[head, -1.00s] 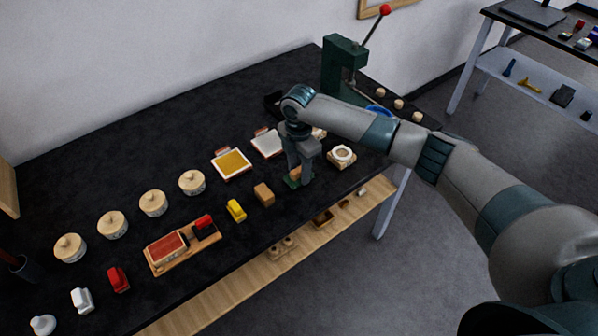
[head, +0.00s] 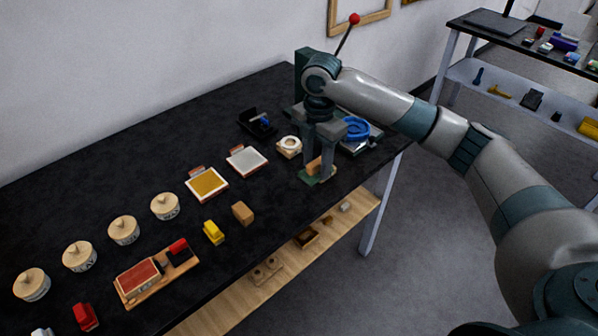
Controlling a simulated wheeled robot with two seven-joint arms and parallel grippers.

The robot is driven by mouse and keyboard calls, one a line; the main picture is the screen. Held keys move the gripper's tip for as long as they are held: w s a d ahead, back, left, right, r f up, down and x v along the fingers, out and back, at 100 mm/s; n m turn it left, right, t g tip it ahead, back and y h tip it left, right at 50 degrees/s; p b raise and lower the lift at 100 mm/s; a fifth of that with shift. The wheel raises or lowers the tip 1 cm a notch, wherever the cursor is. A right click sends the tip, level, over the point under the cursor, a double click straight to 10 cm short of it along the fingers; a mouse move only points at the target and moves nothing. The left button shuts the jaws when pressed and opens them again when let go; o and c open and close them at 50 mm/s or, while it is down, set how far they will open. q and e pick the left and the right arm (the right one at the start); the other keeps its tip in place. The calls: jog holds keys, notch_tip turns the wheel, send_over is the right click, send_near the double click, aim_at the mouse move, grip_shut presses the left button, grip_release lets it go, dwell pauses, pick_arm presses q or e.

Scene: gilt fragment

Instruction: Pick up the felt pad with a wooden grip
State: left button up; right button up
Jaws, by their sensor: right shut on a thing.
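The felt pad (head: 322,180) is a flat green piece with a light brown wooden grip (head: 313,166) on top. It is at the right part of the black table, near the front edge. My right gripper (head: 317,170) points down and is shut on the wooden grip, with the pad below the fingertips. Whether the pad touches the table or hangs just above it I cannot tell. The fingers hide part of the grip. My left gripper is not in view.
A white ring on a wooden base (head: 289,146) stands left of my right gripper. A blue round dish (head: 355,129) and a green lever press (head: 303,65) stand behind. A brown block (head: 243,213), yellow piece (head: 213,232), framed trays and lidded jars (head: 124,230) lie left.

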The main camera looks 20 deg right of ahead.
jog(key=shift+s+d+r, duration=0.4)
jog(key=shift+d+r, duration=0.05)
jog(key=shift+d, duration=0.2)
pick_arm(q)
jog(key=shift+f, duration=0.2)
